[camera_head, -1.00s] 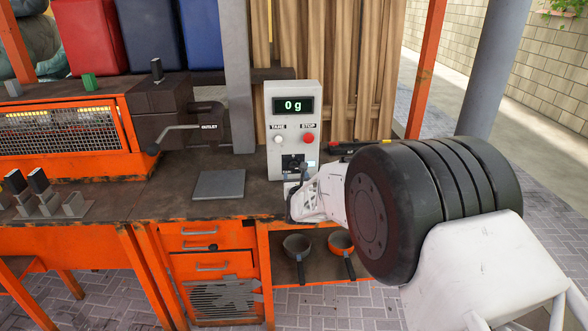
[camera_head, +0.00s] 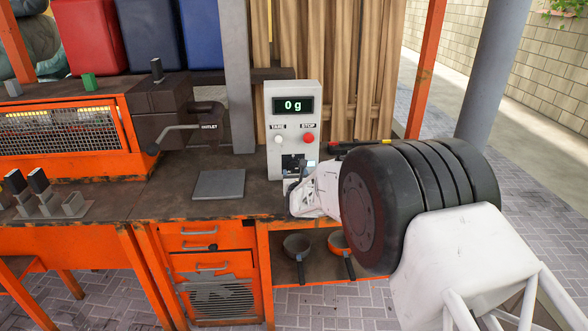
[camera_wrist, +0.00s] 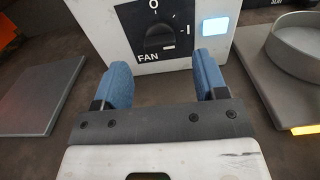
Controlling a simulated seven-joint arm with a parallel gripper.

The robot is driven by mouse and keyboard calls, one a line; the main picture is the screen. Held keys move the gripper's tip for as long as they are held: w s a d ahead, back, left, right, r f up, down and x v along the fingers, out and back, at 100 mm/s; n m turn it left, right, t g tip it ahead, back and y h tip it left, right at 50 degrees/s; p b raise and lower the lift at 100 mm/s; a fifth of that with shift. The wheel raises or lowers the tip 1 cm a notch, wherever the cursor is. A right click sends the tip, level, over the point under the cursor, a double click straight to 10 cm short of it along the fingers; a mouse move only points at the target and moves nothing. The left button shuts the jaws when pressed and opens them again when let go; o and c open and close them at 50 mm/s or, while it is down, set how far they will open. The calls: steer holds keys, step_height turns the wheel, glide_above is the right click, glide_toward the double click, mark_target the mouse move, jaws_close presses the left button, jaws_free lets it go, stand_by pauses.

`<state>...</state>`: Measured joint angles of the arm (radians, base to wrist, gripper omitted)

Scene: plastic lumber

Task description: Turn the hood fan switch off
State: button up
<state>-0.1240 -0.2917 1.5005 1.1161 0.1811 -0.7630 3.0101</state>
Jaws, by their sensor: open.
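The fan switch is a black rotary knob (camera_wrist: 160,40) marked FAN, with O above and I at its right, on the lower front of a white control box (camera_head: 292,92). Its grip appears to lie roughly sideways, toward the I. A pale blue light (camera_wrist: 215,26) glows beside the I. My gripper (camera_wrist: 162,78) is open and empty, its two blue fingers apart below and in front of the knob, not touching it. In the head view my gripper (camera_head: 294,184) is just below the switch, its fingertips hard to make out.
A flat grey plate (camera_head: 219,185) lies on the bench left of the box. In the wrist view a round grey pan (camera_wrist: 297,48) sits on a plate at the right. The box also has a white TARE button (camera_head: 278,139) and a red STOP button (camera_head: 309,138).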

mark_target(294, 168)
steer(key=shift+w, duration=2.6)
steer(key=c, duration=0.9)
